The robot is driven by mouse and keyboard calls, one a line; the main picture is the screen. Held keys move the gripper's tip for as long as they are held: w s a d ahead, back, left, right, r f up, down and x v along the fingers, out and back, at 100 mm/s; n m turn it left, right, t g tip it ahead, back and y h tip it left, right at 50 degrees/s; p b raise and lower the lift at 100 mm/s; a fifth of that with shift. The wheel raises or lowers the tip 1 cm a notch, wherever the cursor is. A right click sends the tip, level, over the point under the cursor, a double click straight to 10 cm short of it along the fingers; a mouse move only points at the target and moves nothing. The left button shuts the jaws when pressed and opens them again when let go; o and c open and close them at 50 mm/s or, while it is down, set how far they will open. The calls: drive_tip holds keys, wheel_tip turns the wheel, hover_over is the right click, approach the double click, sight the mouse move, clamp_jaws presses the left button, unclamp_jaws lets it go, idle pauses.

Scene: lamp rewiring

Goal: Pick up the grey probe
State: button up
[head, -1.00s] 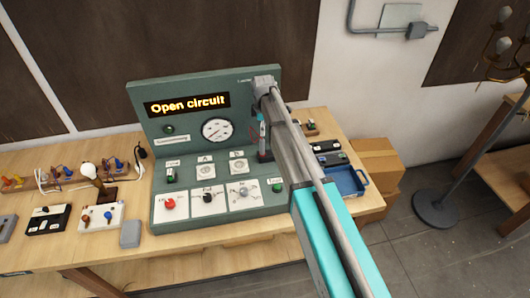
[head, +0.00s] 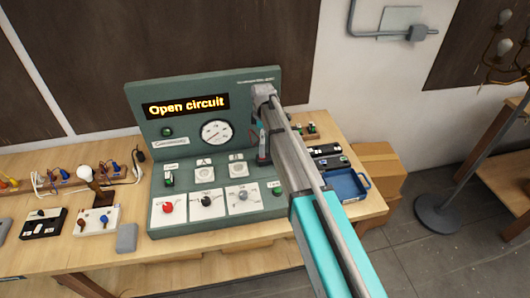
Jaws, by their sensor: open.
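I cannot make out the grey probe in the head view; it may be hidden behind my arm or too small to tell. My gripper (head: 264,158) hangs pointing down in front of the right side of the green test panel (head: 225,88), above the right end of its base. The fingers are small and dark here, and the gap between them is hard to see. I see nothing held in them. The panel's display (head: 187,106) reads "Open circuit".
My arm crosses the right of the bench. Behind it are a blue tray (head: 347,185), dark boxes (head: 325,150) and small parts (head: 312,128). A lamp bulb (head: 85,173), switch boxes (head: 44,224) and a grey block (head: 126,238) are left. Cardboard boxes (head: 385,165) stand right of the bench.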

sight(262, 152)
drive_tip(key=shift+s+a+f+b, duration=0.1)
drive_tip(key=shift+f+b, duration=2.05)
drive_tip(key=shift+f, duration=0.25)
clamp_jaws()
